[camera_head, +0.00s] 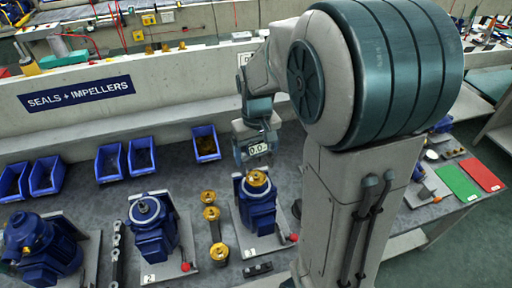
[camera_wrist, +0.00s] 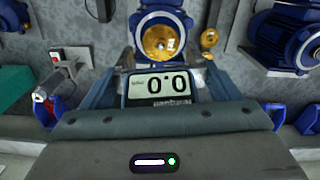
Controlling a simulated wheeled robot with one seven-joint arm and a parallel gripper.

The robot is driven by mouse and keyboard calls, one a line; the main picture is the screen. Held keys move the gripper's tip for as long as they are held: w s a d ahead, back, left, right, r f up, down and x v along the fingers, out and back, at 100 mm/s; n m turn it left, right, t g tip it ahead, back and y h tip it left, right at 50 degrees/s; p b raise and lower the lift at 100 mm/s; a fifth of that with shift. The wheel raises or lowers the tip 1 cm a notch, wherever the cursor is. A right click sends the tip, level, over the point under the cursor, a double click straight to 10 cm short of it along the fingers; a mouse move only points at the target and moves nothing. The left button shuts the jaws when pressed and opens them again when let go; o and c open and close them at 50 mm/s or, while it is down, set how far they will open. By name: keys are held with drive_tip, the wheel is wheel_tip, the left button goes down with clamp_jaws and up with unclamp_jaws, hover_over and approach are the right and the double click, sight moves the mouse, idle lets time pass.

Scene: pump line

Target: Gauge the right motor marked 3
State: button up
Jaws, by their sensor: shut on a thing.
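The screen also shows in the wrist view (camera_wrist: 165,85). The blue motor marked 3 (camera_head: 258,212) stands on a grey plate, a brass impeller (camera_head: 257,180) on its top. The gauge is just behind and above this motor in the head view. In the wrist view the motor (camera_wrist: 160,18) and its brass impeller (camera_wrist: 161,40) lie just beyond the gauge. I cannot tell whether the gauge touches it.
A motor marked 2 (camera_head: 152,232) and another blue motor (camera_head: 40,245) stand to the left. Brass impellers (camera_head: 211,213) stand in a row between motors 2 and 3. Blue bins (camera_head: 206,143) line the back. Green (camera_head: 457,182) and red (camera_head: 481,174) pads lie at right.

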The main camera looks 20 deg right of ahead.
sight(256, 175)
drive_tip(key=shift+f+b, duration=2.5)
drive_tip(key=shift+f, duration=1.05)
drive_tip(key=shift+f, duration=0.2)
drive_tip(key=o, duration=1.1)
drive_tip(key=shift+c, duration=0.2)
drive_tip(key=shift+r, duration=0.1)
drive_tip(key=shift+r+p, duration=3.25)
drive_tip(key=shift+r, duration=1.2)
